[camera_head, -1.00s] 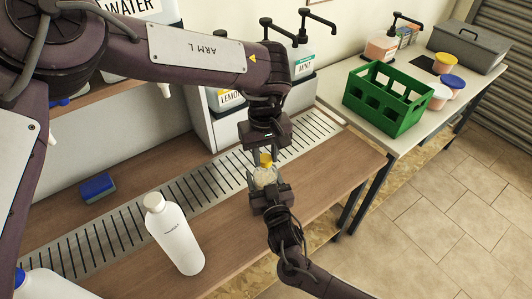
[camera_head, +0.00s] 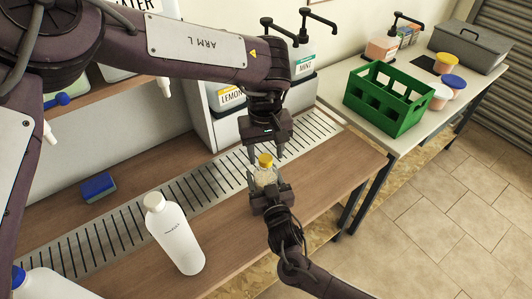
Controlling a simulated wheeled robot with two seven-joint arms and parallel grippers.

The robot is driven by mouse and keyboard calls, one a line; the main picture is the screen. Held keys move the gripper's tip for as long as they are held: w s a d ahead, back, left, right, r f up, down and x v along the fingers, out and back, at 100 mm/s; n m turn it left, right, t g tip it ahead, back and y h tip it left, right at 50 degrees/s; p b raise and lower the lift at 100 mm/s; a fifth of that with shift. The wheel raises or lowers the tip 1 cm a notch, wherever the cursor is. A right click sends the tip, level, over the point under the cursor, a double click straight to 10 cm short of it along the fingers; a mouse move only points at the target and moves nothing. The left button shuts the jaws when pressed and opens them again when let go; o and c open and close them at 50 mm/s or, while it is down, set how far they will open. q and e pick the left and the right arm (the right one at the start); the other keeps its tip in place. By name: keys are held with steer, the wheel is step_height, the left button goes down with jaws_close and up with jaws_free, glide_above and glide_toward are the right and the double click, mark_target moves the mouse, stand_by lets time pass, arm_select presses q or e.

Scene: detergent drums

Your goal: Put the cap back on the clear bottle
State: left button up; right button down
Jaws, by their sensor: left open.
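The clear bottle (camera_head: 264,177) is small and upright above the drain grating's front edge. A yellow cap (camera_head: 265,160) sits at its top; I cannot tell how tightly it is seated. My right gripper (camera_head: 266,187) comes from below and is shut on the bottle, with its fingers on either side and hiding the lower part. My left gripper (camera_head: 265,153) points down just above the cap. Its fingers are open and apart, and nothing is between them.
A white bottle (camera_head: 174,234) stands at the front left, with a blue sponge (camera_head: 98,187) behind it. Dispensers (camera_head: 303,60) stand at the back. A green crate (camera_head: 388,97) and tubs sit on the right table. The grating (camera_head: 190,193) is mostly clear.

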arm_select(q)
step_height(320, 180, up, 4)
steer(key=shift+f, duration=0.25)
steer(key=shift+c, duration=0.2)
